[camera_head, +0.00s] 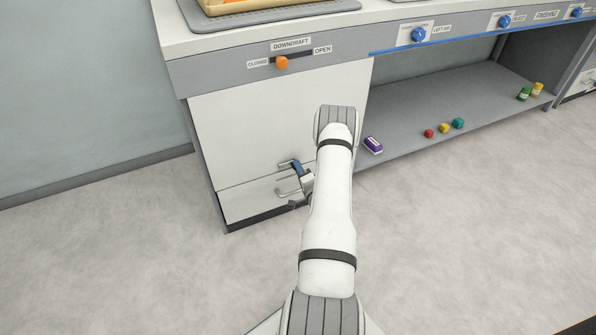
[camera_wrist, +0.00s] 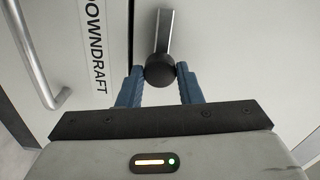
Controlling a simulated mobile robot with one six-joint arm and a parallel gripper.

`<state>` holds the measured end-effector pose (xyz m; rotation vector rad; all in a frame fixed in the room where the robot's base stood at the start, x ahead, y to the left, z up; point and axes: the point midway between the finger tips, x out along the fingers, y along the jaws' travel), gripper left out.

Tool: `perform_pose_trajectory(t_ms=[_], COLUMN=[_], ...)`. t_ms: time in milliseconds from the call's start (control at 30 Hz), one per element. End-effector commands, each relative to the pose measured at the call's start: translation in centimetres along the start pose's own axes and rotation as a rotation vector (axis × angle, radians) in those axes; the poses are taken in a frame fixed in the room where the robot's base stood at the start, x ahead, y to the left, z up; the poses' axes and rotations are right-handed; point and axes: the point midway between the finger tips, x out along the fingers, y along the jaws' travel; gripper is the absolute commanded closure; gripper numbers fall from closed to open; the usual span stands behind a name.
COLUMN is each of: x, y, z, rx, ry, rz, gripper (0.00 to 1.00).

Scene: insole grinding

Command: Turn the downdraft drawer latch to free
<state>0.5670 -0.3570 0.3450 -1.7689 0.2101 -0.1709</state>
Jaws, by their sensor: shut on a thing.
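The downdraft drawer latch has a dark round hub (camera_wrist: 160,71) and a flat grey lever (camera_wrist: 164,32). In the wrist view the lever points up from the hub, roughly along the drawer seam. My gripper (camera_wrist: 161,75) is shut on the hub, one blue fingertip on each side. The drawer front (camera_head: 243,203) is low on the white cabinet, beneath its seam, and looks closed. In the head view my gripper (camera_head: 297,167) is at the cabinet face just above the drawer handle (camera_head: 287,188); it covers much of the latch.
The bar handle (camera_wrist: 40,70) and DOWNDRAFT label (camera_wrist: 95,45) are left of the latch in the wrist view. An orange slider knob (camera_head: 282,63) is above, left of centre on its slot. A purple item (camera_head: 373,145) sits on the lower shelf (camera_head: 405,115). Floor is clear.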

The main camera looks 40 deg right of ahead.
Motion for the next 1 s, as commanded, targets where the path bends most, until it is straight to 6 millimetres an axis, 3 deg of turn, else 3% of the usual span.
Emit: perform_pose_trajectory(t_ms=[567, 600, 833, 1000], x=[0.16, 0.16, 0.07, 0.03], y=[-0.12, -0.12, -0.07, -0.04], z=[0.23, 0.23, 0.08, 0.02], rx=[0.027, 0.027, 0.027, 0.027], ry=[-0.007, -0.007, -0.003, -0.001], rz=[-0.003, -0.003, -0.002, -0.001], gripper=[0.91, 0.65, 0.46, 0.46])
